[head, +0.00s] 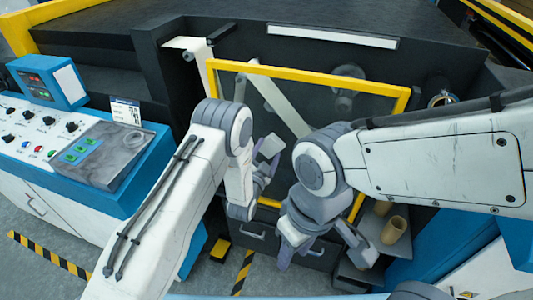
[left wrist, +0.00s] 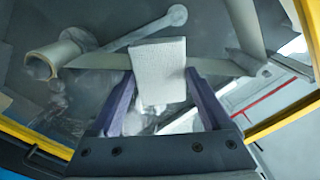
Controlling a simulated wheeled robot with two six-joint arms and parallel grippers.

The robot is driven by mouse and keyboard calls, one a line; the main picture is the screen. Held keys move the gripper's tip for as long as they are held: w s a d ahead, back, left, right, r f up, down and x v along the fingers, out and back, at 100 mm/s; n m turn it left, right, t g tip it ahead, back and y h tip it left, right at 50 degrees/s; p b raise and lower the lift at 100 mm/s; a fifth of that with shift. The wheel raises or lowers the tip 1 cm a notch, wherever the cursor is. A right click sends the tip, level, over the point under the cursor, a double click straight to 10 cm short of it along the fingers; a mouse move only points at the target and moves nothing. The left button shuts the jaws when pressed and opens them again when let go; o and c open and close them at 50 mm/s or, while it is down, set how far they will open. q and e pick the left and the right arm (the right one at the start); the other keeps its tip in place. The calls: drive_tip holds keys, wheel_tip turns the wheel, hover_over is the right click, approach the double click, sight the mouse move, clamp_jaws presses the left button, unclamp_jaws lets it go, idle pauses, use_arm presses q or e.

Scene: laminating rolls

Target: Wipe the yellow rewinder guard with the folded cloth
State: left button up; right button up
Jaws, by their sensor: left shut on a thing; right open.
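The yellow rewinder guard (head: 310,78) is a yellow frame around a clear, smudged panel in the middle of the head view. Its yellow edges also show at the lower left and right of the left wrist view (left wrist: 35,137). My left gripper (head: 266,166) is in front of the panel, shut on the folded cloth (head: 271,145). In the left wrist view the white cloth (left wrist: 158,70) stands up between the purple fingers. I cannot tell whether it touches the panel. My right gripper (head: 322,248) is open and empty, low in front of the guard's lower right part.
Brown cardboard cores (head: 394,230) are at the lower right, near my right gripper. Rollers and a pale web (head: 285,108) show behind the panel. Striped floor tape (head: 50,256) lies at lower left.

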sight(274, 140)
use_arm(q)
drive_tip(key=shift+w+d, duration=0.15)
drive_tip(key=shift+w, duration=0.4)
